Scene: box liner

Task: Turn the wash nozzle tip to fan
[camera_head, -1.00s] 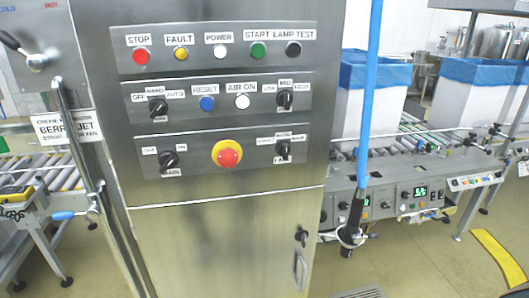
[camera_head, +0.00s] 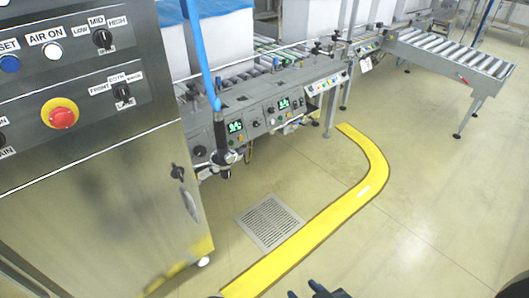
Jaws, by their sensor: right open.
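The wash nozzle (camera_head: 220,132) is a dark wand on the end of a blue hose (camera_head: 199,55). It hangs upright at a round metal holder (camera_head: 230,158), between the steel cabinet and the conveyor. Its tip is small at the lower end, and I cannot tell its setting. My right gripper (camera_head: 318,290) shows as dark fingers at the bottom edge, cut off by the frame. It is open, with nothing seen between its fingers, and well below and right of the nozzle. My left gripper is not in view.
The steel control cabinet (camera_head: 110,215) with knobs and a red emergency button (camera_head: 62,117) stands at left. A roller conveyor (camera_head: 450,52) with lined boxes (camera_head: 222,32) runs behind. A yellow curved floor strip (camera_head: 320,222) and a drain grate (camera_head: 270,222) mark otherwise clear floor.

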